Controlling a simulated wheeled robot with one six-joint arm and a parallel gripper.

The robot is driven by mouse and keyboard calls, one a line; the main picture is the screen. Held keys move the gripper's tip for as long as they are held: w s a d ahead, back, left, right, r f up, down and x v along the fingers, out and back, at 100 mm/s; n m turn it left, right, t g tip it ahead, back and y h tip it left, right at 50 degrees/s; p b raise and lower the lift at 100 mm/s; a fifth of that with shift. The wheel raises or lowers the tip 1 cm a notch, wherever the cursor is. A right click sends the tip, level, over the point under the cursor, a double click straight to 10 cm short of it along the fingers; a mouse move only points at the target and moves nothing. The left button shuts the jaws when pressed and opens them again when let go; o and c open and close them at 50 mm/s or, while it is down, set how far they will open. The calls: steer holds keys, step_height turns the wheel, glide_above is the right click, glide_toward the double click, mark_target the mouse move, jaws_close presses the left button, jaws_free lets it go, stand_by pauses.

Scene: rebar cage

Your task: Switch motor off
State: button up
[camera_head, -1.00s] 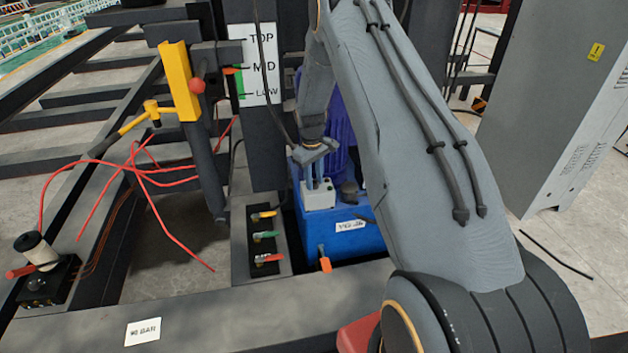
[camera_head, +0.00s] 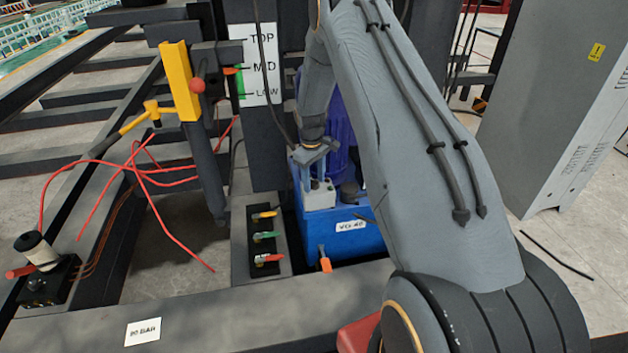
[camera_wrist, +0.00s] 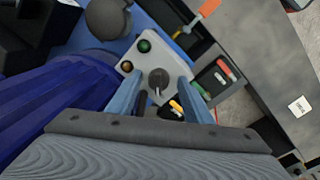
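A light grey control box (camera_head: 319,200) sits on top of the blue tank (camera_head: 368,238), in front of the dark blue motor (camera_head: 341,125). In the wrist view the box (camera_wrist: 140,55) carries a green button (camera_wrist: 144,46), an amber button (camera_wrist: 127,66) and a dark switch knob (camera_wrist: 158,78). My gripper (camera_head: 318,178) points down over the box. In the wrist view its fingers (camera_wrist: 160,84) stand apart, one on each side of the knob. I see gaps beside the knob; whether a finger touches it I cannot tell. The ribbed motor (camera_wrist: 55,108) lies to the left.
A valve block (camera_head: 265,240) with yellow, green and red levers stands left of the tank. An orange handle (camera_head: 325,262) sticks out at the tank's front. A yellow lever post (camera_head: 179,80) and a TOP/MID/LOW plate (camera_head: 257,65) stand behind left. A grey cabinet (camera_head: 550,110) stands right.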

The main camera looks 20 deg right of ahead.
mark_target(313, 184)
steer(key=shift+d+r, duration=0.1)
steer(key=r, duration=0.6)
steer(key=shift+s+a+r+b, duration=0.1)
steer(key=shift+a+r+b, duration=0.2)
steer(key=shift+r+b, duration=0.05)
steer(key=shift+r, duration=0.4)
steer(key=shift+s+a+r, duration=0.1)
steer(key=shift+r, duration=0.05)
steer(key=s+a+r+m+p, duration=0.1)
steer(key=s+a+r, duration=0.3)
steer(key=s, duration=0.8)
steer(key=s+a+r+m+p, duration=0.1)
steer(key=s+a+r, duration=0.4)
steer(key=s, duration=0.6)
steer(key=s+a+r+m+p, duration=0.1)
steer(key=s+a+r, duration=0.4)
steer(key=s, duration=0.7)
step_height(313, 184, up, 3)
steer(key=shift+s+f+m+y, duration=0.15)
steer(key=shift+s+m+y, duration=0.2)
steer(key=shift+m, duration=0.55)
steer(key=shift+a, duration=0.1)
